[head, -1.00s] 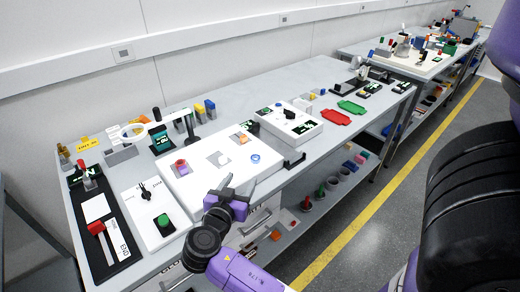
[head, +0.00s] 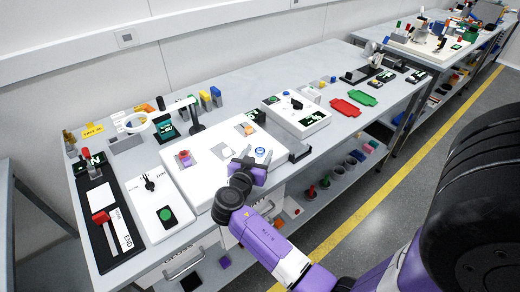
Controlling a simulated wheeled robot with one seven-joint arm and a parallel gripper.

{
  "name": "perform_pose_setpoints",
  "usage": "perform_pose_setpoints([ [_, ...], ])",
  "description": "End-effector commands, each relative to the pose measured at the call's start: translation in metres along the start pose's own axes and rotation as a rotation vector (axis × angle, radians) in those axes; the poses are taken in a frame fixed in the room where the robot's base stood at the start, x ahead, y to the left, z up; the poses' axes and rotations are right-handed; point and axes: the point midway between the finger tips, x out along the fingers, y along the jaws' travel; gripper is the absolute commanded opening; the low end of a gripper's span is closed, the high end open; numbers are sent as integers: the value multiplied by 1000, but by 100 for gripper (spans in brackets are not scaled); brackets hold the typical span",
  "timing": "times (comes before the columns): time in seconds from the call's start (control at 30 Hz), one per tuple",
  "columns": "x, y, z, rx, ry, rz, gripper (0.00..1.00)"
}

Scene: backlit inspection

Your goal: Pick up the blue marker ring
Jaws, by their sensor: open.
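The blue marker ring (head: 260,151) is a small ring lying on the white lit panel (head: 194,200), near the panel's right side. My gripper (head: 257,156) is over the right part of the panel, with its two fingers apart around or just above the ring in this view. The jaws are open and hold nothing. I cannot tell how high the fingertips are above the panel. The ring is mostly visible between the fingers.
An orange block (head: 248,129) and a magenta ring-like part (head: 185,158) sit on the same panel. A black-framed slider board (head: 107,225) and a white switch box (head: 155,205) stand to the left. Red (head: 345,107) and green trays lie to the right.

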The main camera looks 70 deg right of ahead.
Motion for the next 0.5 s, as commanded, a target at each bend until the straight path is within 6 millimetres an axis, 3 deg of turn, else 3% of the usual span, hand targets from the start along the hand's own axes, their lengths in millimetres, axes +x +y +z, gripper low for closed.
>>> perform_pose_setpoints([
  [0.23,2,0,1,-1,0,-1,57],
  [0.5,2,0,1,-1,0,0,6],
])
